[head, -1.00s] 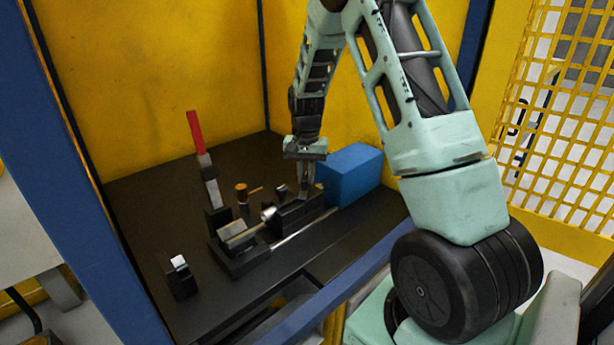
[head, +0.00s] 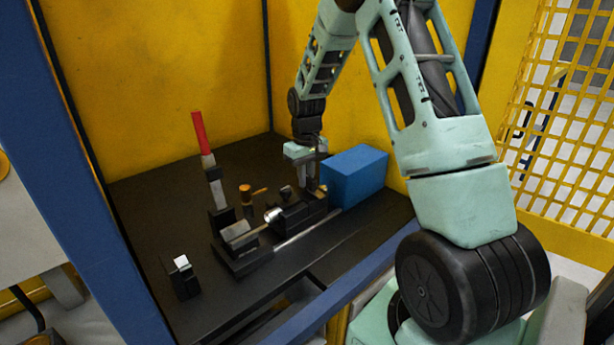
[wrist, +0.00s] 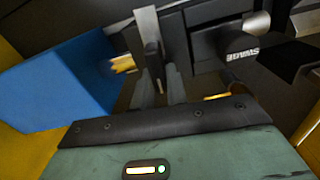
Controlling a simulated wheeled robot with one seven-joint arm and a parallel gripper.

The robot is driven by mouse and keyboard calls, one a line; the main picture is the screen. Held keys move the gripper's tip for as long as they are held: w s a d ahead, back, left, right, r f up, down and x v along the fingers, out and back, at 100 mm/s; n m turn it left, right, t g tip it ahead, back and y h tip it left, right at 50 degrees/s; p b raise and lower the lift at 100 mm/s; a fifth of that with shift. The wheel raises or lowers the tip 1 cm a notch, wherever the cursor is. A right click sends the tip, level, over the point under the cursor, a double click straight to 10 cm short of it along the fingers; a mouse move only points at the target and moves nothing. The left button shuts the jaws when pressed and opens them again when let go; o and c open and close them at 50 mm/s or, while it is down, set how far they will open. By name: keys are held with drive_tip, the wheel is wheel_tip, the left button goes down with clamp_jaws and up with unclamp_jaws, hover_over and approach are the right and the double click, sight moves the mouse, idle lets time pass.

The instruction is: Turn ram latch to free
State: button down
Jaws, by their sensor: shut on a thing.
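My gripper (head: 312,186) points down at the right end of the black swage fixture (head: 292,216), close to the blue block. In the wrist view my gripper's fingers (wrist: 158,88) are shut on a thin dark upright piece (wrist: 152,62), which I take to be the ram latch. Most of the latch is hidden between the fingers, so its angle is unclear. A pale metal bar (wrist: 147,24) lies just beyond it. The fixture's dark block (wrist: 218,45) with the "SWAGE" label stands to the right in the wrist view.
The blue block (head: 355,176) stands right beside my gripper. A red-handled lever (head: 200,134) rises at the left, with an orange-topped post (head: 247,190) nearer the fixture. A small black stand (head: 183,277) is at front left. Yellow walls (head: 160,80) enclose the bench.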

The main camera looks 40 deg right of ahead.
drive_tip(key=shift+n, duration=0.5)
drive_tip(key=c, duration=1.4)
unclamp_jaws()
drive_tip(key=shift+r, duration=0.15)
wheel_tip(320, 180, up, 17)
drive_tip(key=b, duration=0.2)
drive_tip(key=shift+b, duration=0.4)
drive_tip(key=shift+r, duration=0.1)
